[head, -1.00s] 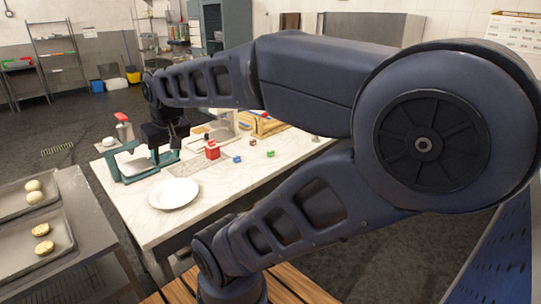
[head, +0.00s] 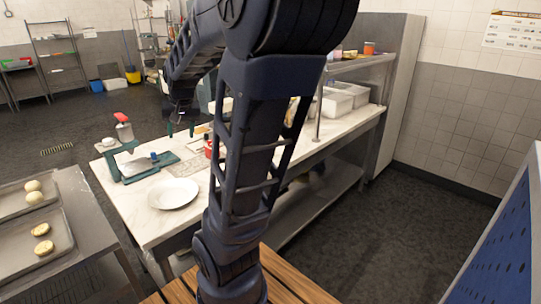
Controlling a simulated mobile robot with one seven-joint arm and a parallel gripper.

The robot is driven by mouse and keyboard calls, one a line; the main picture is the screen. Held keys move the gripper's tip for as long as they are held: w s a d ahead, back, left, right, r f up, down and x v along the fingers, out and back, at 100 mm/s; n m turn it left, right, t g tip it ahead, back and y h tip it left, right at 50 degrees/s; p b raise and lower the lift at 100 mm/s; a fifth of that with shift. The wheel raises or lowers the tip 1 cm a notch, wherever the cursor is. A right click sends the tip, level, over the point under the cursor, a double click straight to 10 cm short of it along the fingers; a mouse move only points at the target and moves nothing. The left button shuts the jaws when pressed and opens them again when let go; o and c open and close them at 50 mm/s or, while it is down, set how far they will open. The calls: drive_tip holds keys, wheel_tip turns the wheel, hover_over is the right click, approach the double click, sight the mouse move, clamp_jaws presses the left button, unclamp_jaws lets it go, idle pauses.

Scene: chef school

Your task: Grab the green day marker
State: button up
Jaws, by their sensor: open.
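The small green block, which I take to be the green day marker, is not visible now; my arm covers the part of the counter where it showed earlier. My gripper (head: 181,129) is at the far end of the arm, above the left part of the marble counter (head: 140,205). Its two fingers are apart with nothing seen between them. A red block (head: 208,148) shows partly at the arm's left edge, to the right of the gripper.
A white plate (head: 173,194) lies near the counter's front. White bins (head: 345,93) stand at the right end under a shelf. Baking trays (head: 35,245) are on a left table.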

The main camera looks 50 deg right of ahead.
drive_tip(key=w+d+f+m+g+h, duration=0.1)
drive_tip(key=w+d+f+m, duration=0.25)
drive_tip(key=d, duration=0.65)
drive_tip(key=w+d+f+m+g+h, duration=0.1)
drive_tip(key=w+d+f+m, duration=0.3)
drive_tip(key=d, duration=0.7)
drive_tip(key=w+d+f+m+h, duration=0.15)
drive_tip(key=d+f, duration=0.35)
drive_tip(key=d, duration=0.5)
drive_tip(key=s+d+f+m, duration=0.1)
drive_tip(key=d+f, duration=0.2)
drive_tip(key=d, duration=0.2)
drive_tip(key=d+f+m+g, duration=0.1)
drive_tip(key=d+f, duration=0.3)
drive_tip(key=s+d+f+m+g, duration=0.1)
drive_tip(key=d+f, duration=0.2)
drive_tip(key=d, duration=0.2)
drive_tip(key=shift+s+d+f+m+h, duration=0.3)
drive_tip(key=shift+s+f+h, duration=0.05)
drive_tip(key=shift+f, duration=0.05)
drive_tip(key=shift+w+x, duration=0.1)
drive_tip(key=shift+x, duration=1.3)
drive_tip(key=shift+w+x, duration=0.15)
drive_tip(key=shift+x, duration=1.25)
drive_tip(key=shift+d, duration=0.1)
drive_tip(key=c, duration=1.1)
